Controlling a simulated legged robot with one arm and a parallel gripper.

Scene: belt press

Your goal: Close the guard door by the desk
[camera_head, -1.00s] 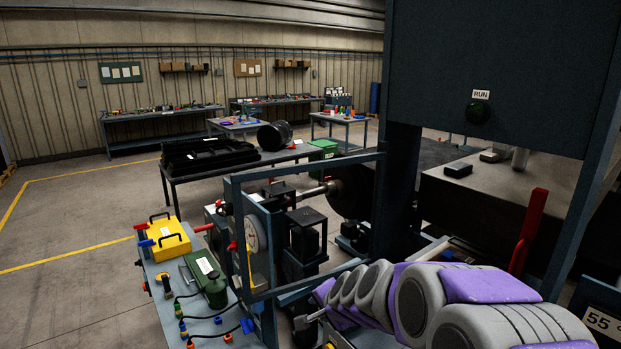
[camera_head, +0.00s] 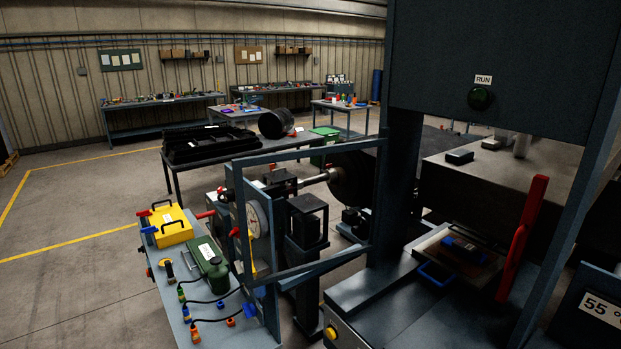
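The guard door is a blue-grey open frame (camera_head: 310,153) left of centre. It runs from the dark press column (camera_head: 398,185) out to the left, so it stands swung away from the press front. Its free upright carries a yellow strip (camera_head: 251,252) and is beside a narrow blue-grey desk (camera_head: 168,292). A blue piece (camera_head: 250,311), perhaps a handle, shows low by that upright. Machinery shows through the frame. My gripper is not in view.
The desk holds a yellow box (camera_head: 171,226), a green canister (camera_head: 208,266) and cables. The press bed has a tray with a blue handle (camera_head: 437,274). A red lever (camera_head: 523,238) stands at right. Grey floor is clear at left.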

